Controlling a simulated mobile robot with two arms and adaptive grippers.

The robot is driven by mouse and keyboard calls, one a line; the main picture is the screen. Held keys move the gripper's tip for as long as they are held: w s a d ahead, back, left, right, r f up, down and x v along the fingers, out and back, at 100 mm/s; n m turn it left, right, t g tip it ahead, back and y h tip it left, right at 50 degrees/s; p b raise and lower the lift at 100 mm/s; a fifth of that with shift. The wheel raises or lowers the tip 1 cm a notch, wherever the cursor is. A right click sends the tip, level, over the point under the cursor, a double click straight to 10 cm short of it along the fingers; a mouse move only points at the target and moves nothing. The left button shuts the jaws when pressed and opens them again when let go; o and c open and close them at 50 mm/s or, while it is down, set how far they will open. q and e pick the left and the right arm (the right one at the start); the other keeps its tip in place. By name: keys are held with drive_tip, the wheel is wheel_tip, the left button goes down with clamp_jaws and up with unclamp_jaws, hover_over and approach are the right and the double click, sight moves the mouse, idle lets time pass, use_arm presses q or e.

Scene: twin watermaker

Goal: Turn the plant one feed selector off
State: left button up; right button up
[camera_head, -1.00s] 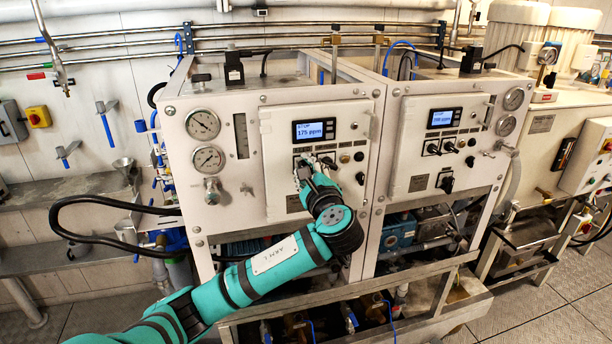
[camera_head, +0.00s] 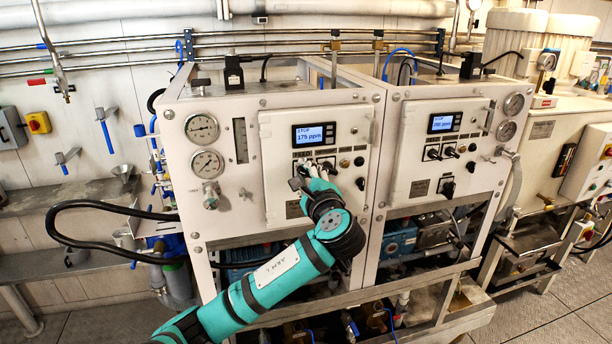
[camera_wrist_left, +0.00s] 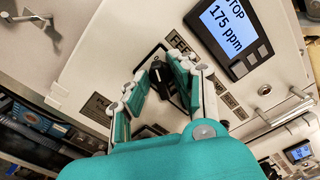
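The plant one panel (camera_head: 280,140) carries a display (camera_head: 314,134) reading STOP 175 ppm, which also shows in the wrist view (camera_wrist_left: 228,32). In the wrist view a black selector knob (camera_wrist_left: 160,73) sits beside a label (camera_wrist_left: 182,44) starting with FEED. My left gripper (camera_wrist_left: 156,72) is open, one finger on each side of the knob. The right-hand finger is very close to the knob; I cannot tell whether it touches. In the head view my left gripper (camera_head: 312,170) is at the panel below the display and hides part of the selectors. My right gripper is not in view.
The plant two panel (camera_head: 425,165) stands to the right with its own display and black selectors. Gauges (camera_head: 202,128) are left of the plant one panel. A black hose (camera_head: 75,204) loops at the left. A pale frame rail (camera_head: 400,277) runs below the panels.

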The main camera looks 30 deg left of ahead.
use_arm(q)
drive_tip(key=shift+o, duration=0.7)
drive_tip(key=shift+d, duration=0.1)
drive_tip(key=v, duration=1.2)
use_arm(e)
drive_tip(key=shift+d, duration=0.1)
